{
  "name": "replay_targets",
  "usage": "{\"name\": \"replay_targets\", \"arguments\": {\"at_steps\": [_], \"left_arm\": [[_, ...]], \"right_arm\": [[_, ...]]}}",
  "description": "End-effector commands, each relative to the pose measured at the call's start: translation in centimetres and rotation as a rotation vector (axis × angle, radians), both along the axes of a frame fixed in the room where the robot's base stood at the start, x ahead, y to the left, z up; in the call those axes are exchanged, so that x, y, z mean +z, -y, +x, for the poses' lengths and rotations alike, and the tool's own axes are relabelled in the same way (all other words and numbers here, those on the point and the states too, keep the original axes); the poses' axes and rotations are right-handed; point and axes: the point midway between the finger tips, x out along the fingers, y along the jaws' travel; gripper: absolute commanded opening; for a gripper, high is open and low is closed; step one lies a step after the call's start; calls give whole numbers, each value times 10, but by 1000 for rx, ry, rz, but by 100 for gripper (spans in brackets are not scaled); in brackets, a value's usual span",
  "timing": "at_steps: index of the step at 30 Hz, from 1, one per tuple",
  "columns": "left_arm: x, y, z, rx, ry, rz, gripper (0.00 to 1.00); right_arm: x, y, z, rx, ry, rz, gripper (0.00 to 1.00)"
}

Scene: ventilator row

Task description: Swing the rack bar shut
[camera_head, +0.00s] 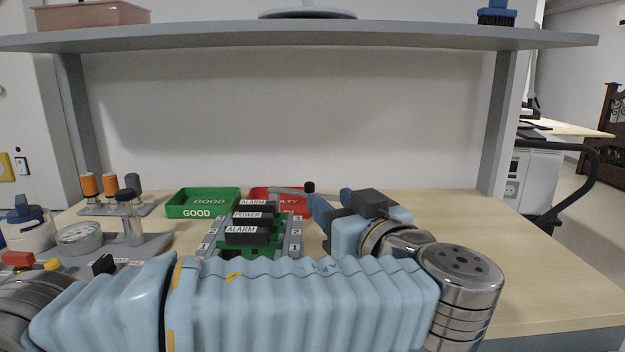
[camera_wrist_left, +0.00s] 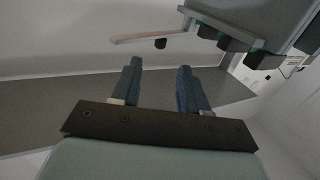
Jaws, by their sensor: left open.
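The rack (camera_head: 292,240) stands in the middle of the bench and holds black modules labelled ALARM (camera_head: 247,235) and POWER. The grey rack bar (camera_head: 285,189) is at its far end, reaching right to a black knob (camera_head: 309,187). In the left wrist view the bar (camera_wrist_left: 150,37) sticks out from the rack (camera_wrist_left: 268,20), with its knob (camera_wrist_left: 160,43) ahead of the fingers. My left gripper (camera_head: 328,206) is open and empty, right of the rack and close to the knob; it also shows in the left wrist view (camera_wrist_left: 158,68). My arm hides the rack's near end.
A green GOOD tray (camera_head: 203,211) and a red FAULTY tray (camera_head: 262,193) lie behind the rack. A holder with orange-topped items (camera_head: 110,186) and a gauge (camera_head: 79,233) stand left. A shelf (camera_head: 300,36) spans above. The bench at right (camera_head: 470,215) is clear.

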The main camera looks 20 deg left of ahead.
Motion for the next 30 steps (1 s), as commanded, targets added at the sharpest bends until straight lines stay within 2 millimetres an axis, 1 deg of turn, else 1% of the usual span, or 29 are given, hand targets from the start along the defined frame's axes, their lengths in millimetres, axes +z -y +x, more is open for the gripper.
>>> {"name": "replay_targets", "arguments": {"at_steps": [1,3,6,9,14,21,22,23,30], "left_arm": [[3,-9,9,4,-1,1,44],[3,-18,21,3,-2,1,44],[3,-30,35,2,-1,0,44],[2,-37,46,0,0,0,44],[1,-44,54,0,-1,0,44],[0,-44,55,-1,-1,1,44],[0,-44,55,-1,-1,1,42],[0,-44,55,-1,-1,1,38],[0,-44,55,-2,-1,1,1]], "right_arm": [[6,0,0,1,0,0,43],[10,0,0,1,1,1,43],[14,-1,0,2,0,1,43],[17,-1,0,3,0,2,43],[18,-1,0,4,0,2,43],[18,-1,0,4,0,2,43],[18,-1,0,4,0,2,43],[18,-1,0,4,0,2,43],[18,-1,0,4,0,2,43]]}}
